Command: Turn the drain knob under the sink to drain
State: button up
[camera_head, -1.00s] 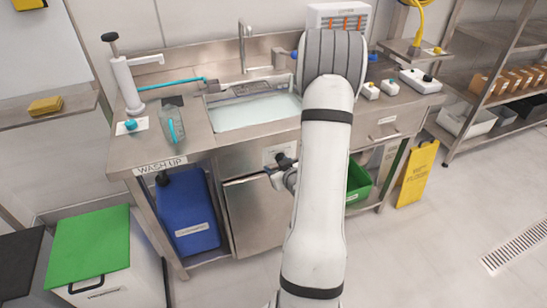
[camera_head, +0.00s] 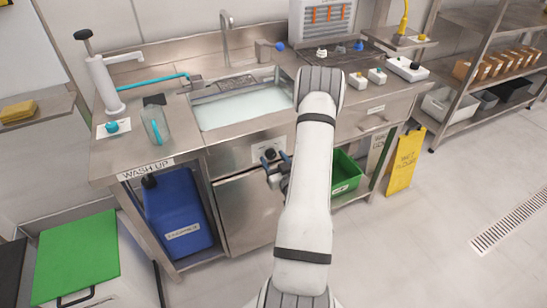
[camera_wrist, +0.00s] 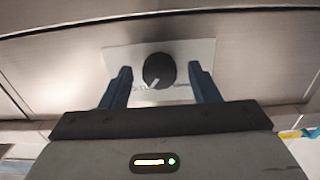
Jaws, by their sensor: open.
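The dark round drain knob (camera_wrist: 159,68) sits on a pale label plate (camera_wrist: 190,53) on the steel panel under the sink. Its light pointer mark points down and slightly left in the wrist view. In the head view the knob (camera_head: 270,153) shows just above my gripper (camera_head: 274,160). In the wrist view, my gripper's blue fingers (camera_wrist: 159,72) are open, one on each side of the knob, with gaps between. I cannot tell whether their tips reach the knob's depth. The sink (camera_head: 244,108) above holds pale water. The plate's lettering is too small to read.
A cabinet door (camera_head: 247,205) lies below the panel. A blue canister (camera_head: 178,215) stands to its left and a green crate (camera_head: 345,178) to its right, partly behind my arm. A yellow floor sign (camera_head: 404,162) stands right of the counter. The floor at the right is clear.

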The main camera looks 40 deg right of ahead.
jog(key=shift+w+d, duration=0.1)
jog(key=shift+w, duration=0.3)
jog(key=shift+c, duration=0.3)
jog(key=c, duration=0.9)
